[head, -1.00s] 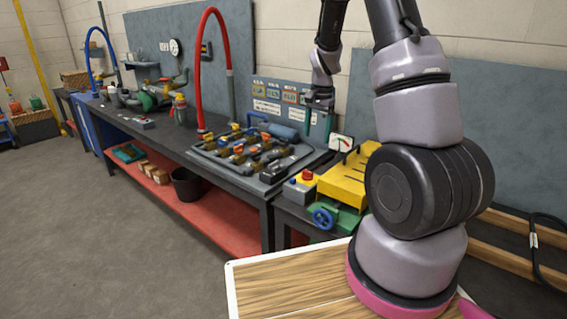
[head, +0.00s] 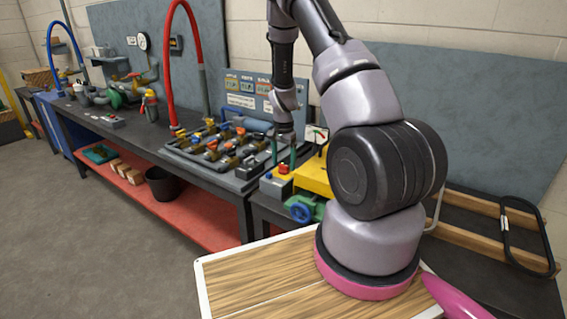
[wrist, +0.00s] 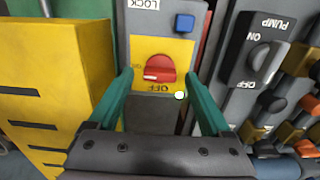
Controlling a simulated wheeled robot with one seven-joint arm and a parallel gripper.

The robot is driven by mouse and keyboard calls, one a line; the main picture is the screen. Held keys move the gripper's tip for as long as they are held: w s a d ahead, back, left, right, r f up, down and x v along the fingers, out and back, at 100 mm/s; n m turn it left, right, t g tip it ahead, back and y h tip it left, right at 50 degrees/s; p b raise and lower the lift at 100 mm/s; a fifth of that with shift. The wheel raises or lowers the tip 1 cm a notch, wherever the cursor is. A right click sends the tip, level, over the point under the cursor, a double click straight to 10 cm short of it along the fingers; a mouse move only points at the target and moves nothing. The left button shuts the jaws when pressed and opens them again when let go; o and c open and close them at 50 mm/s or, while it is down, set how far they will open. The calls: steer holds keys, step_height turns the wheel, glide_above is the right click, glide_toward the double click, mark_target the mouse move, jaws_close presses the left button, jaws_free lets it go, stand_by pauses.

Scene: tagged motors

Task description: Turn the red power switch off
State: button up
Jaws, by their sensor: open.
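The red power switch (wrist: 157,69) is a round knob on a yellow plate of a grey box, with a white mark towards its lower left. "OFF" is printed upside down just below it in the wrist view. A blue button (wrist: 184,22) and the word "LOCK" are above it. In the head view the red switch (head: 284,169) shows small at the bench end. My gripper (wrist: 158,76) is open, one teal finger on either side of the knob in the picture. In the head view my gripper (head: 284,152) is just above the switch box. I cannot tell whether the fingers touch the knob.
A yellow slotted block (wrist: 55,85) stands close on the left in the wrist view. A grey pump switch (wrist: 262,55) and several coloured valves are on the right. A blue handwheel (head: 299,213) is below the box in the head view.

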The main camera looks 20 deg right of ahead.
steer(key=shift+f, duration=0.2)
jaws_close()
